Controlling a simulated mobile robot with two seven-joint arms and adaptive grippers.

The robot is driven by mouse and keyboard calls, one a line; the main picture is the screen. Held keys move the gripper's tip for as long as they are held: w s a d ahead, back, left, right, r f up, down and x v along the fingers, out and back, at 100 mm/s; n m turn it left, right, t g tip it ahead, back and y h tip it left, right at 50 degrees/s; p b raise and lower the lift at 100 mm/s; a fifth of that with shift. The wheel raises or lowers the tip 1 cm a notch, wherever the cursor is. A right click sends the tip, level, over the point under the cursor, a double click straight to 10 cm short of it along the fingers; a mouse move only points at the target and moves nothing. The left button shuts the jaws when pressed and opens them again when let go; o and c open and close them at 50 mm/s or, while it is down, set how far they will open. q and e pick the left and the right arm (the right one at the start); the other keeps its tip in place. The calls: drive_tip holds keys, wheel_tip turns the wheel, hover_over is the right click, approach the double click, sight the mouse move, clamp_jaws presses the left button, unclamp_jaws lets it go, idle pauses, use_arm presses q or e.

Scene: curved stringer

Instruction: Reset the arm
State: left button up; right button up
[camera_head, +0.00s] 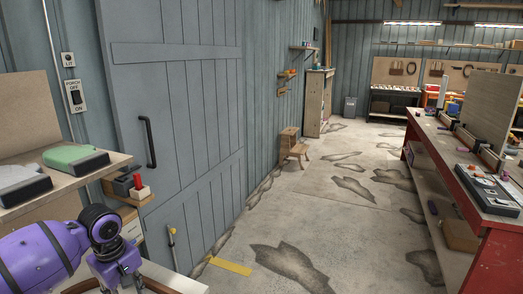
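My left arm is purple and black and comes in from the left edge at the bottom. Its gripper (122,278) is at the bottom left, pointing down over a light-coloured bench edge, and the frame's bottom edge cuts it off. I cannot make out whether its fingers are open or shut, or whether anything is between them. My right arm and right gripper are not in view.
A grey plank door (190,120) with a black handle stands close on the left. A bench with a green-topped block (76,158) is near my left arm. A long red workbench (470,190) runs along the right. The stained concrete floor (335,235) between is mostly clear.

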use_arm(q)
drive_tip(key=w+d+m+t+h, duration=0.1)
drive_tip(key=w+d+m+t, duration=0.5)
drive_tip(key=w, duration=0.4)
drive_tip(key=s+d+f+m+t+h, duration=0.25)
drive_tip(key=s+d+f+m, duration=0.35)
drive_tip(key=d+f+m, duration=0.35)
drive_tip(key=s+f+n+y, duration=0.1)
drive_tip(key=s+f, duration=0.4)
drive_tip(key=s, duration=0.5)
drive_tip(key=s+a+f+n+y, duration=0.1)
drive_tip(key=s+f, duration=0.4)
drive_tip(key=s, duration=0.6)
drive_tip(key=s+f+n+y, duration=0.1)
drive_tip(key=s+f, duration=0.4)
drive_tip(key=s, duration=0.5)
drive_tip(key=shift+s+a+f, duration=0.2)
drive_tip(key=shift+s, duration=0.1)
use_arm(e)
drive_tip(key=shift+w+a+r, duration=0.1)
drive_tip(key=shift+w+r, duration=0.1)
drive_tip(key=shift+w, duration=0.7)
